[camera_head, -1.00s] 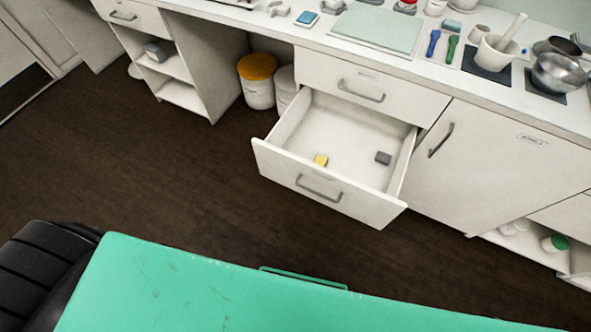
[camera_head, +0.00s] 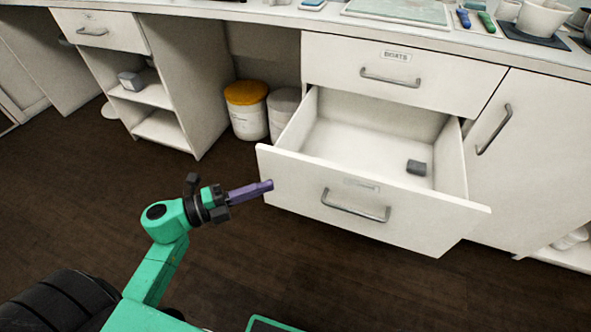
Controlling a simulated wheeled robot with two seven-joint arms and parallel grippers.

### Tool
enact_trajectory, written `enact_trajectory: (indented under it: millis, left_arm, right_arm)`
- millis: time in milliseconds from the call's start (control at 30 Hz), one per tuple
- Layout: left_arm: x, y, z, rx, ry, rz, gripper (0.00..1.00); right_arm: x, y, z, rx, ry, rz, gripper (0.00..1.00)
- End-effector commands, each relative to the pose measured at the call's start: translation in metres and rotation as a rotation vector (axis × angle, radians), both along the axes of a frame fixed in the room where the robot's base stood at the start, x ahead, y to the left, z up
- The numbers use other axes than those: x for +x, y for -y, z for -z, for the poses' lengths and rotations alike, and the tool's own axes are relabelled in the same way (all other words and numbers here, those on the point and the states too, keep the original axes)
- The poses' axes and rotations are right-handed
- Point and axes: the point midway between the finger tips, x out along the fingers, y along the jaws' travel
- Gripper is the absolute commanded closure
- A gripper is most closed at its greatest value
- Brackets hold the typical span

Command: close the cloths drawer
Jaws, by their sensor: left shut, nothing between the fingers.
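The open drawer (camera_head: 375,212) is pulled well out below a closed drawer labelled "BOATS" (camera_head: 440,80). Its own label is too small to read. It has a grey bar handle (camera_head: 355,207) on its front, and a small dark grey block (camera_head: 416,167) lies inside; the near part of its floor is hidden behind the front. My left gripper (camera_head: 268,186) has purple fingers, shut and empty. In the picture its tips are at the left edge of the drawer front; I cannot tell whether they touch. My right gripper is out of view.
A cupboard door (camera_head: 530,150) stands right of the drawer. A yellow-lidded tub (camera_head: 246,108) and a grey-lidded tub (camera_head: 283,110) stand under the counter to the left. The counter top (camera_head: 270,15) holds tools and bowls. The dark floor before the drawer is clear.

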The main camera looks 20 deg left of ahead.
Motion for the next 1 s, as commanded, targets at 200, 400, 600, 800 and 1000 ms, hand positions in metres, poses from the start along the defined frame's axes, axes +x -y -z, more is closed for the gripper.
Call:
enact_trajectory:
  millis: [200,400,600,800,1000]
  left_arm:
    - [0.033,0.037,-0.001,-0.004,0.003,-0.001,1.0]
    - [0.066,0.043,0.0,-0.004,0.002,-0.003,1.0]
    - [0.077,0.044,0.001,-0.003,-0.002,-0.002,1.0]
    - [0.077,0.044,0.001,-0.003,-0.002,-0.002,1.0]
    - [0.079,0.044,0.001,-0.003,-0.002,-0.002,1.0]
  right_arm:
    - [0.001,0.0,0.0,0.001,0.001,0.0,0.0]
    - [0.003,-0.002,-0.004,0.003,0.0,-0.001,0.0]
    - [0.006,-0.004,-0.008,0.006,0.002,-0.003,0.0]
    - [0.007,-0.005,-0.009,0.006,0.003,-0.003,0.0]
    - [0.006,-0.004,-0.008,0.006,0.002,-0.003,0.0]
